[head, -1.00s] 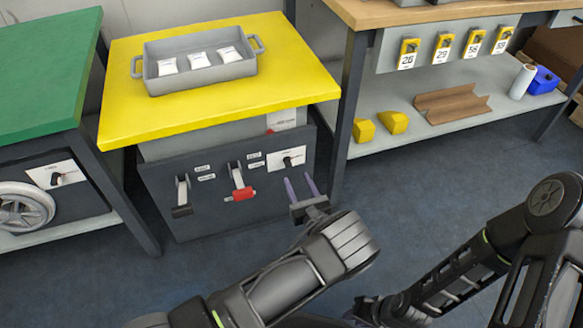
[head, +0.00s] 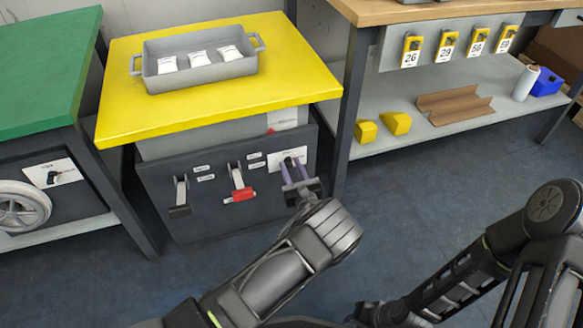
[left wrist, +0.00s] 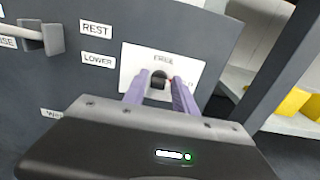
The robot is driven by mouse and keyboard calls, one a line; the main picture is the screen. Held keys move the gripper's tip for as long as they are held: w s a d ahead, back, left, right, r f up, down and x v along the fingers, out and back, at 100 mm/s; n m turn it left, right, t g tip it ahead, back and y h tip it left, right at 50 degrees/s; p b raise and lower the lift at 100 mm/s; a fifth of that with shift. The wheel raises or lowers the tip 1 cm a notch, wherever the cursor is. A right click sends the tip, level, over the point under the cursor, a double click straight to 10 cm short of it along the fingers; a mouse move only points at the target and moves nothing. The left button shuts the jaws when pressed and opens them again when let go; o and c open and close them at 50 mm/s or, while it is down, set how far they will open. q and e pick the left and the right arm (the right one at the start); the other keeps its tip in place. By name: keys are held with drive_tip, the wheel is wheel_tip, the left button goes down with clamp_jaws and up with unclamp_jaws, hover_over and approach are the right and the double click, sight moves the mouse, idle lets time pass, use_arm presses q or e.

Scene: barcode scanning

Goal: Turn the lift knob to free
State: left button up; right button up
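The lift knob (left wrist: 158,82) is a small dark knob on a white plate (left wrist: 130,62) marked FREE above it. A label on the plate's right is partly hidden by a finger. In the head view the plate (head: 276,159) is at the right of the yellow-topped lift's dark front panel, and the knob is mostly hidden by my fingers. My left gripper (head: 295,166) has its two purple fingers pointing at the plate. In the left wrist view its fingers (left wrist: 160,88) stand apart on either side of the knob, with gaps visible.
A red-handled lever (head: 239,188) and a dark-handled lever (head: 181,196) are left of the plate. A grey tray (head: 202,77) with white packets sits on the yellow top (head: 115,106). A workbench leg (head: 347,115) stands close on the right. The floor in front is clear.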

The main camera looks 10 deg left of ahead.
use_arm(q)
clamp_jaws()
drive_tip(key=shift+n, duration=0.4)
drive_tip(key=n, duration=0.4)
drive_tip(key=shift+s, duration=0.1)
drive_tip(key=n, duration=0.4)
drive_tip(key=shift+a+n, duration=0.15)
drive_tip(key=shift+n, duration=0.25)
drive_tip(key=n, duration=0.4)
drive_tip(key=shift+f+n+p, duration=0.15)
drive_tip(key=shift+n+p, duration=0.15)
drive_tip(key=shift+f+n, duration=0.1)
drive_tip(key=shift+n, duration=1.8)
